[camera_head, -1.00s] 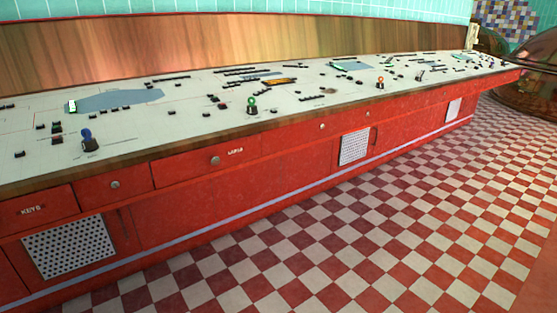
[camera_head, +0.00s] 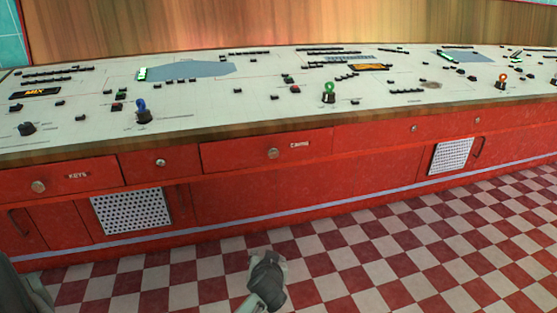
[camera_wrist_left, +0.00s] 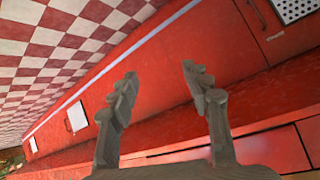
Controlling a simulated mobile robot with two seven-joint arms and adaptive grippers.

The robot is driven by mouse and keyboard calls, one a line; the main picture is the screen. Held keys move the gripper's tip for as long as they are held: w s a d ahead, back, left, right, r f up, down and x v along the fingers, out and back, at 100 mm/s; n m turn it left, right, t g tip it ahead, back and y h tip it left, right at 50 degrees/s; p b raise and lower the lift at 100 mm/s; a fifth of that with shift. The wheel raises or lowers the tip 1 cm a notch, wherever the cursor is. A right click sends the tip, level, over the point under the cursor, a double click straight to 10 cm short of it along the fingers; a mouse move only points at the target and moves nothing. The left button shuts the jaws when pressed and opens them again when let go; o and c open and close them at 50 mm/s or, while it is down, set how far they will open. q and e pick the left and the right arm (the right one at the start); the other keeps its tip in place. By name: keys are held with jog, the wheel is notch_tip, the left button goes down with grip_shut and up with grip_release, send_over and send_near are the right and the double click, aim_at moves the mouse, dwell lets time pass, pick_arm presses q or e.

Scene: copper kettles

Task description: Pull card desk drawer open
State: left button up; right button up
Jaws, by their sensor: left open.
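The long red desk (camera_head: 300,185) has a row of drawers under its counter. The wide middle drawer (camera_head: 235,152), with a small label that seems to read "Cards", looks closed; its round knob (camera_head: 273,153) shows in the head view. My left gripper (camera_head: 266,276) is low in front of the desk, below and apart from this drawer. In the left wrist view its two fingers (camera_wrist_left: 160,85) are spread and empty, with the red desk front beyond them. A drawer front (camera_wrist_left: 265,152) shows at the lower right there. My right gripper is not in view.
Perforated panels (camera_head: 132,210) are set in the desk front. Lamps and switches cover the counter (camera_head: 210,105). The checkered floor (camera_head: 400,250) is clear.

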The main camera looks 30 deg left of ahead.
pick_arm(q)
jog(key=w+a+r+n+t+y, duration=0.2)
jog(key=w+r, duration=0.4)
jog(key=r, duration=0.1)
jog(key=n+t+y+b, duration=0.2)
jog(key=n+t+y, duration=0.1)
jog(key=n, duration=0.1)
send_near(273, 154)
jog(key=w, duration=0.2)
jog(key=x, duration=0.6)
jog(key=shift+s+a+r+p, duration=0.15)
jog(key=shift+a+p, duration=0.25)
jog(key=shift+a, duration=0.2)
jog(key=shift+w+a, duration=0.4)
jog(key=shift+w, duration=0.1)
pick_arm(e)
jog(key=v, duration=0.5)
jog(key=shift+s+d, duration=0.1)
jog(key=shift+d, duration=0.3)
pick_arm(q)
grip_shut()
